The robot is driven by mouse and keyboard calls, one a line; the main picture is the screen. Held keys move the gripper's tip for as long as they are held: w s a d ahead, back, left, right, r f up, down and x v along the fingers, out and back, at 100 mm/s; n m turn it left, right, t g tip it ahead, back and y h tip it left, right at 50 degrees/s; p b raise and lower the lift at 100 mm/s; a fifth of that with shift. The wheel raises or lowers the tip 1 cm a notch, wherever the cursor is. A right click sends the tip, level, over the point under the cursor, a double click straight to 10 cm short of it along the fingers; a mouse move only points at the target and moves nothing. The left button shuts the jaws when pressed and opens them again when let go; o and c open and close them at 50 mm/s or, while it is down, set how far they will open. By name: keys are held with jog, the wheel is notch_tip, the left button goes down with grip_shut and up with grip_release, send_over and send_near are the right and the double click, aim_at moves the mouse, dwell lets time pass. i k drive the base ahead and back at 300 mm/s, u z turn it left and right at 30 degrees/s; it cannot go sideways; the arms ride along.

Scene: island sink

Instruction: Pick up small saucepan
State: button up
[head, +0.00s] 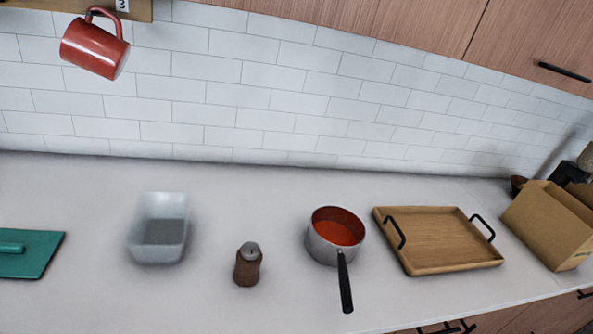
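The small saucepan (319,248) stands upright on the light counter, right of the picture's middle. It is a grey metal pan with red-orange contents or interior, and its black handle points toward the counter's front edge. Nothing covers it. My gripper is not in view.
A wooden tray (436,267) with black handles lies close to the pan's right, and a cardboard box (548,228) stands farther right. A brown shaker (247,268), a pale container (159,240) and a green board (38,262) are to the left. A red mug (93,49) hangs above.

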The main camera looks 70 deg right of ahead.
aim_at(335, 235)
jog(key=z, duration=1.9)
